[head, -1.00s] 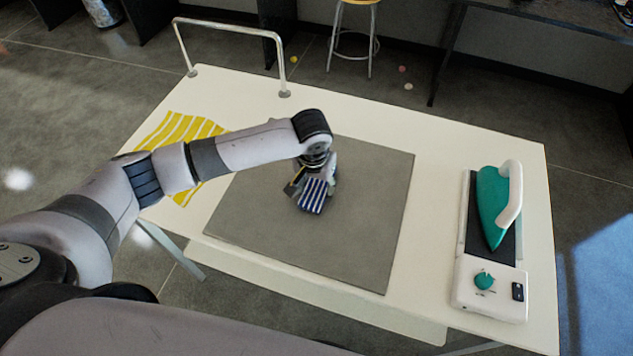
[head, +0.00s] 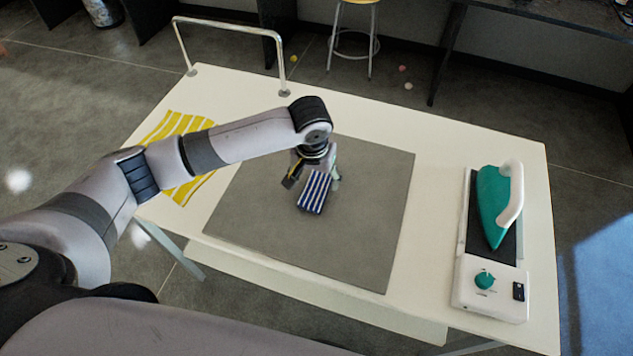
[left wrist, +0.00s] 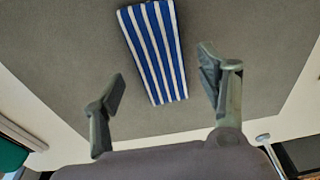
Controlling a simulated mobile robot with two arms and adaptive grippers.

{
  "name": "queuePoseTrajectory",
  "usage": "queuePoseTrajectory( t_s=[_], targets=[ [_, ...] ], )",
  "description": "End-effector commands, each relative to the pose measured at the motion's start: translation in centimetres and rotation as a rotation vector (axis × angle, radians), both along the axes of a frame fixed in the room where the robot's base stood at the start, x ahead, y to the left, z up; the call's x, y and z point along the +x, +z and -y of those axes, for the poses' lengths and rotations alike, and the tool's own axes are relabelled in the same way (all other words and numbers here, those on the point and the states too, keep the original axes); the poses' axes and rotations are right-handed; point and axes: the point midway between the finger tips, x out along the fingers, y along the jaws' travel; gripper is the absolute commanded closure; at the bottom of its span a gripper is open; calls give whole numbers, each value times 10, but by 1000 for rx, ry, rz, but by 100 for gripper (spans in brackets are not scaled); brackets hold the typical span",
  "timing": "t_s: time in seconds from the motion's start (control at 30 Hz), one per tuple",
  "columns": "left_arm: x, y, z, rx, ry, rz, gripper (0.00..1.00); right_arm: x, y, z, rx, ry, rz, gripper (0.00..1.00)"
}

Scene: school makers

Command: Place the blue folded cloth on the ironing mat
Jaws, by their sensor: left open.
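The blue folded cloth (head: 314,193), striped blue and white, lies flat on the grey ironing mat (head: 360,245), near its middle. It also shows in the left wrist view (left wrist: 154,50) with mat surface around it. My left gripper (head: 312,180) is just above the far end of the cloth and hides part of it. In the left wrist view the left gripper's fingers (left wrist: 165,90) are spread apart, one on each side of the cloth, and touch nothing that I can see. My right gripper is not in view.
A teal iron (head: 492,205) rests on its white stand at the right of the table (head: 445,190). A yellow striped cloth (head: 180,126) lies at the left, partly behind my arm. A metal rail (head: 230,30) rises at the back left edge.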

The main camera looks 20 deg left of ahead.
Motion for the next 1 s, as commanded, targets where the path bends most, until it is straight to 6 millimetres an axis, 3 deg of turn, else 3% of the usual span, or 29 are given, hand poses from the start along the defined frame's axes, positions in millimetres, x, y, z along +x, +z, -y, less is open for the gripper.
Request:
queuePoseTrajectory(
  t_s=[0.2,0.4,0.6,1.0],
  targets=[
    [-5,48,1,-3,0,6,33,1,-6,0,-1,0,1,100],
    [-11,79,1,-2,0,2,33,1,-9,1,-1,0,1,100],
    [-13,89,0,-1,0,1,33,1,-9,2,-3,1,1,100],
    [-13,89,1,-1,0,0,33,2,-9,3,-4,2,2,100]
  ],
)
